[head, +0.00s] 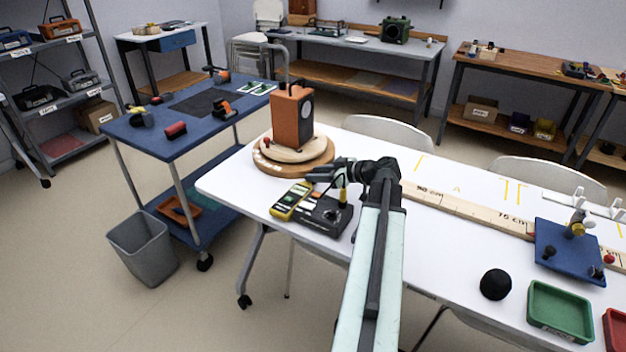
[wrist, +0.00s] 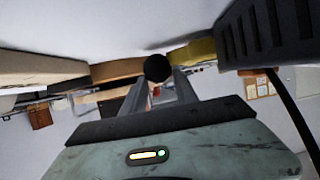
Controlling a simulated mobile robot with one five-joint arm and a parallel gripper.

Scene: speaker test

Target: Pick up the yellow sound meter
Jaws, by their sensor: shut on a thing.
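The yellow sound meter (head: 292,200) lies on the white table near its left end, beside a black box (head: 322,216). A yellow piece that looks like the meter (wrist: 196,52) shows beyond the right finger, next to the vented black box (wrist: 265,35).
An orange speaker (head: 292,118) stands on a round wooden turntable (head: 268,166) just behind. A blue cart (head: 150,152) stands left.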

